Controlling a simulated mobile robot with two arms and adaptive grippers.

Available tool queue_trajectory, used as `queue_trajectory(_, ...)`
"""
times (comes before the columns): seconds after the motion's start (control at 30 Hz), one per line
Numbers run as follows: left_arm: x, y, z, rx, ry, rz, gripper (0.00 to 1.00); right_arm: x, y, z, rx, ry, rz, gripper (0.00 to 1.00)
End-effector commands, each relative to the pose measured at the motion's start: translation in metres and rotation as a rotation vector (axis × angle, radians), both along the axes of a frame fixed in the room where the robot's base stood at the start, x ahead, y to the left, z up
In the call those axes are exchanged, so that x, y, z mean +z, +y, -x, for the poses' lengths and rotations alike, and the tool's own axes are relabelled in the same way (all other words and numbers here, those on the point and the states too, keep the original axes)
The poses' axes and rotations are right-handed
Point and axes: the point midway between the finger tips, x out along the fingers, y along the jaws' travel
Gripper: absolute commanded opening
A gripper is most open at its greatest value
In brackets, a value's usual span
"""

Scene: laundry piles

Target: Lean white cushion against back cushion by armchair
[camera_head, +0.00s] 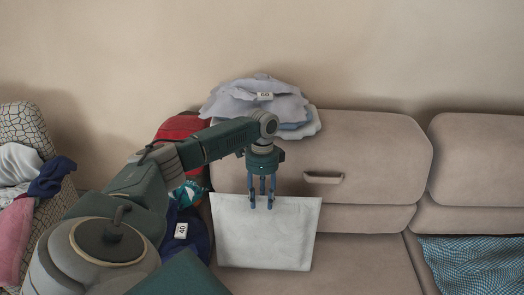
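The white cushion (265,235) is a flat, pale square standing nearly upright, slightly tilted, in front of the left back cushion (375,160) of the beige sofa. My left gripper (262,201) comes down on its top edge from above. Two fingers show in front of the cushion, and a middle finger disappears behind its top edge, so the gripper looks shut on it. The cushion's lower edge is near the seat; I cannot tell whether it touches. The patterned armchair (22,125) is at the far left. My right gripper is not in view.
Red fabric (180,127) and dark blue fabric (190,235) with a tag are piled left of the cushion. A blue checked cloth (475,262) covers the right seat. The seat right of the cushion is clear.

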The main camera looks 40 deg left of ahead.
Motion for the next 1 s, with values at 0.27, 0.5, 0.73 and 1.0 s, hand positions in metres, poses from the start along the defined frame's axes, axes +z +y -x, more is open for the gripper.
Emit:
queue_trajectory(0.27,0.038,0.005,-0.007,0.001,-0.007,0.001,0.36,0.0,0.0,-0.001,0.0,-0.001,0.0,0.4)
queue_trajectory(0.5,0.088,0.01,-0.013,0.001,-0.006,0.0,0.36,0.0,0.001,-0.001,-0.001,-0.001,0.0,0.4)
queue_trajectory(0.73,0.115,0.013,-0.016,0.001,-0.003,0.001,0.36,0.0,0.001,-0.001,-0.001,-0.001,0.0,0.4)
queue_trajectory(1.0,0.119,0.014,-0.016,0.0,-0.001,0.001,0.36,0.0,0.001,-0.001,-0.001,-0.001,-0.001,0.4)
